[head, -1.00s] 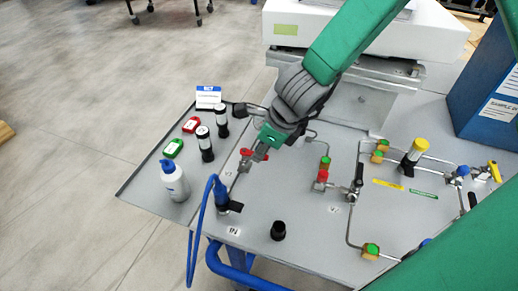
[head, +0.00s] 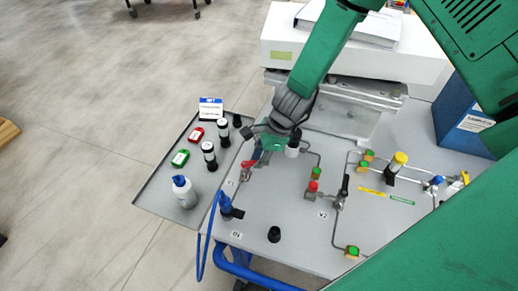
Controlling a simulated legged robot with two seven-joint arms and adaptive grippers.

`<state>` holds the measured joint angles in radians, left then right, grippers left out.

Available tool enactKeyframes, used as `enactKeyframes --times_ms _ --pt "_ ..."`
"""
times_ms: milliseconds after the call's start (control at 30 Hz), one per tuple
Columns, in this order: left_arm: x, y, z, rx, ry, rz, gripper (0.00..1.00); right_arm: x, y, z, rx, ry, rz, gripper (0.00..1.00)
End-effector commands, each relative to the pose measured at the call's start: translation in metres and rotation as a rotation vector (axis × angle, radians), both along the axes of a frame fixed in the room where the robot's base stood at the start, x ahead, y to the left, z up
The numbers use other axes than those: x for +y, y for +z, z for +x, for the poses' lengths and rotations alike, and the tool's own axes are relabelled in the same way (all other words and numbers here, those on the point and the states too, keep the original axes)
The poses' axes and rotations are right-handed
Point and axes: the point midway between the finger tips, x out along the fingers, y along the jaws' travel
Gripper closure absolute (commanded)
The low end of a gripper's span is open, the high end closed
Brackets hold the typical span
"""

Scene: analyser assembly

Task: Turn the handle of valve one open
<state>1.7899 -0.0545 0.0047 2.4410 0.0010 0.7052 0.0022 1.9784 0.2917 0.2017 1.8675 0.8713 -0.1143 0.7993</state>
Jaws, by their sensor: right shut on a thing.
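A small red valve handle (head: 248,164) sits on thin metal piping near the left side of the grey panel, in the head view. My right gripper (head: 256,159) reaches down to it from above and is shut on the handle. The fingertips are small and partly hidden by the gripper body, so the exact grip is hard to see. I cannot read a label that names this valve. My left gripper is not in view.
A blue cable and connector (head: 227,207) stand just in front of the valve. A white bottle (head: 184,192) and black-and-white cylinders (head: 209,156) are to the left.

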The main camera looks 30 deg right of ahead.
Motion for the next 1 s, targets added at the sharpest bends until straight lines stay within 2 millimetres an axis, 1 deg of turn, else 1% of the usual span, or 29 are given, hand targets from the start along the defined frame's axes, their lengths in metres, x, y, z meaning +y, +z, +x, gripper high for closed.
enactKeyframes --times_ms 33,100,300,467,700,1000 --pt "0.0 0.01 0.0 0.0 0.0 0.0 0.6 0.002 0.007 0.006 -0.007 0.045 0.001 1.0" --pt "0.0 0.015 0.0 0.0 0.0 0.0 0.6 0.001 0.006 0.008 -0.009 0.113 0.002 1.0" --pt "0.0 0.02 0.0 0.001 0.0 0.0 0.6 0.002 0.004 0.015 -0.012 0.303 0.003 1.0" --pt "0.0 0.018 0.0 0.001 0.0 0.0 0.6 0.003 0.003 0.021 -0.012 0.453 0.004 1.0" --pt "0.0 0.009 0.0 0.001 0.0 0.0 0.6 0.005 0.002 0.028 -0.013 0.675 0.003 1.0" --pt "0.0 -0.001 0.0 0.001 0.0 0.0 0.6 0.009 0.003 0.034 -0.012 0.893 0.004 1.0"
